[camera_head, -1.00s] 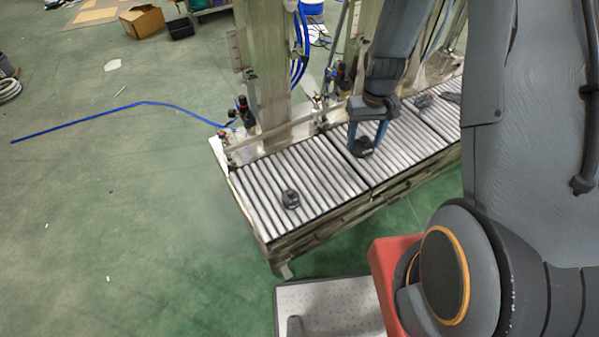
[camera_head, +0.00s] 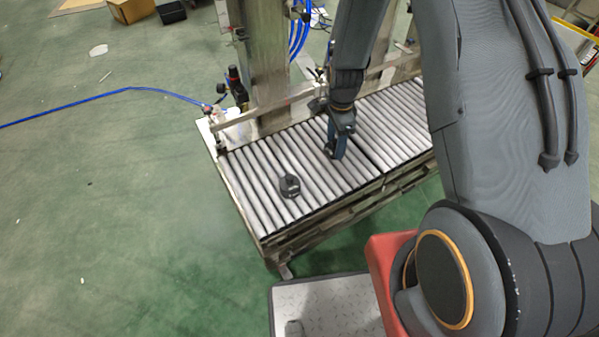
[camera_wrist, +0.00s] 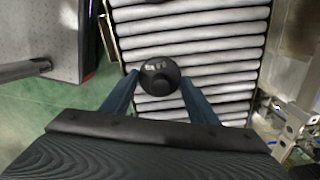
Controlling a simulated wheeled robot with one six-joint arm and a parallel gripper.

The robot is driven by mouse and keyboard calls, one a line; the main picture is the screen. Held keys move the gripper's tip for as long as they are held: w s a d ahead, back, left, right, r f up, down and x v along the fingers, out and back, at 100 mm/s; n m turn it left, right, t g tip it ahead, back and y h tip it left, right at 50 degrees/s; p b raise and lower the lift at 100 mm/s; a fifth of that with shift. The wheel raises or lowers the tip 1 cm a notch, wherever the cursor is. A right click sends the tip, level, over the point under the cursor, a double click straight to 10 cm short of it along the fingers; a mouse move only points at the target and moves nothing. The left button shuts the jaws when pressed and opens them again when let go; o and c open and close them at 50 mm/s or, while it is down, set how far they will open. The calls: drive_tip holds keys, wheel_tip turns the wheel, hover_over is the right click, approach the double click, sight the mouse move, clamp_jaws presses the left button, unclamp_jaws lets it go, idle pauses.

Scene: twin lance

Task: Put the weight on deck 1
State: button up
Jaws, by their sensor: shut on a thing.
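A round black weight (camera_wrist: 158,78) with pale marks on top sits between the two blue fingers of my gripper (camera_wrist: 158,85) in the wrist view. My gripper (camera_head: 335,153) is shut on it, over the right part of the left roller deck (camera_head: 262,205). In the head view the held weight is mostly hidden by the fingers. I cannot tell whether it touches the rollers. Another black weight (camera_head: 289,186) stands on the left deck, left of my gripper. A right roller deck (camera_head: 405,135) adjoins it past a dark seam. No deck number is readable.
Metal posts (camera_head: 258,75) and a rail stand along the decks' back edge, close behind my gripper. A blue hose (camera_head: 130,89) lies on the green floor at left. The left deck is clear around the standing weight.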

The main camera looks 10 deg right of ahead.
drive_tip(key=shift+w+a+f+m+b, duration=0.2)
drive_tip(key=shift+f+m, duration=0.1)
drive_tip(key=shift+f, duration=0.2)
drive_tip(key=shift+w+a+f+m+b, duration=0.1)
drive_tip(key=shift+w+f+m+b, duration=0.15)
drive_tip(key=shift+f, duration=0.2)
wheel_tip(320, 180, down, 10)
drive_tip(key=shift+r, duration=0.1)
drive_tip(key=shift+s, duration=0.1)
drive_tip(key=o, duration=1.5)
